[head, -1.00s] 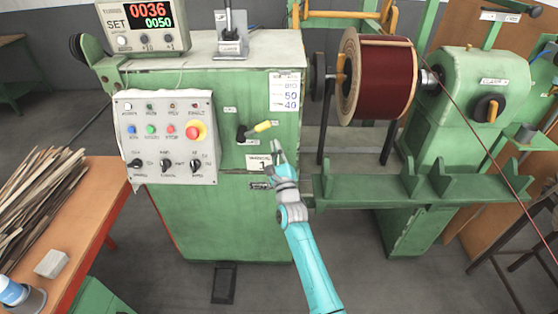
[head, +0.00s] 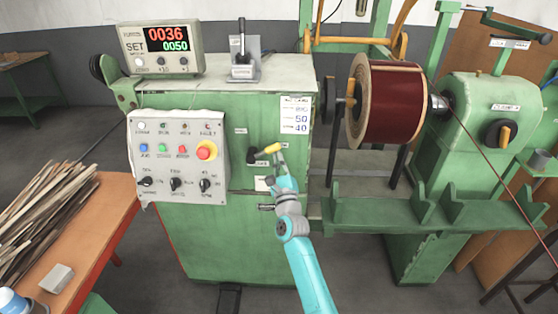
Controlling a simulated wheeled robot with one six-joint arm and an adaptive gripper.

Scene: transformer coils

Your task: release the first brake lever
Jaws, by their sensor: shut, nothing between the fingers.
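A short lever with a yellow grip (head: 268,149) and a dark pivot sticks out from the green machine's front, right of the control panel. Its grip points right and slightly up. My gripper (head: 279,152) is shut and empty, with its tips at the outer end of the yellow grip. I cannot tell whether they touch it. A small plate below the lever is partly hidden by my gripper. A second lever (head: 242,45), dark and upright, stands on a metal bracket on top of the machine.
The grey control panel (head: 177,158) with a red stop button is left of the lever. A coil of dark red wire (head: 397,103) sits on the spindle at right, above a green notched rail (head: 380,213). An orange table (head: 100,220) with wood strips is at left.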

